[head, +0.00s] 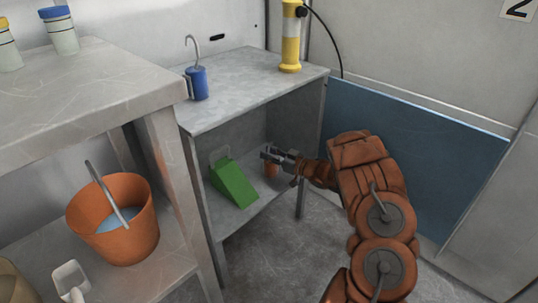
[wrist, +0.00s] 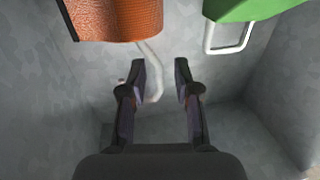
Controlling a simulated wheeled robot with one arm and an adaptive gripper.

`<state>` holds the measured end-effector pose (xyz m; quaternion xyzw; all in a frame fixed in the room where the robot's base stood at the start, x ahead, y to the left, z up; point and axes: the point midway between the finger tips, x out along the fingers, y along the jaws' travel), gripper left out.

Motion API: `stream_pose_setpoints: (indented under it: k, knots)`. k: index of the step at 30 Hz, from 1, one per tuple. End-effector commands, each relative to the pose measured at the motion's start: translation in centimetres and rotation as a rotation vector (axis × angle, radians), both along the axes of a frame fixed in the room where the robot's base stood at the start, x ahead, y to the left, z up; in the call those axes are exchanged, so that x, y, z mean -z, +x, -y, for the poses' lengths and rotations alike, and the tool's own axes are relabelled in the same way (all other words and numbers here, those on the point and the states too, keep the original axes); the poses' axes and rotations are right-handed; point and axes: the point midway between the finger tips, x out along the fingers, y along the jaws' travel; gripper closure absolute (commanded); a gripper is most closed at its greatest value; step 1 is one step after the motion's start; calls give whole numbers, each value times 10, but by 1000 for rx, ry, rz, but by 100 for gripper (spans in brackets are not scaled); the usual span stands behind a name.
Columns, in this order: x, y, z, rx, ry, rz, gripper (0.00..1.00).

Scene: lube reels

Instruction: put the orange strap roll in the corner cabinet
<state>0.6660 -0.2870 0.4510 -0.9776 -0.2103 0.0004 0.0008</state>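The corner cabinet (head: 255,95) is a grey open-fronted unit with a lower shelf. The orange strap roll (head: 271,169) stands on that shelf inside it, partly hidden below my gripper (head: 268,153). In the wrist view the roll (wrist: 118,18) is at the top left, cut by the frame edge, with a pale curved strip coming from near it. My gripper (wrist: 160,72) is open there, its fingers apart. No part of the roll lies between the fingers; the pale strip passes near the left fingertip.
A green wedge (head: 233,184) with a pale handle stands left of the roll on the shelf. An orange bucket (head: 115,225) is on the left bench's lower shelf.

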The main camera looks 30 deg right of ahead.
Motion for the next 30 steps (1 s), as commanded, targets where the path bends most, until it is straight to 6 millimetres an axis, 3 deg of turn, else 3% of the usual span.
stream_pose_setpoints:
  k: [5, 18, 24, 30]
  knots:
    - [-3, -13, 7, 2, 1, -2, 69]
    - [-5, -87, 40, 2, 0, 2, 69]
    - [-3, -105, 48, 2, -1, 0, 69]
    - [-2, -110, 50, 0, -1, -1, 69]
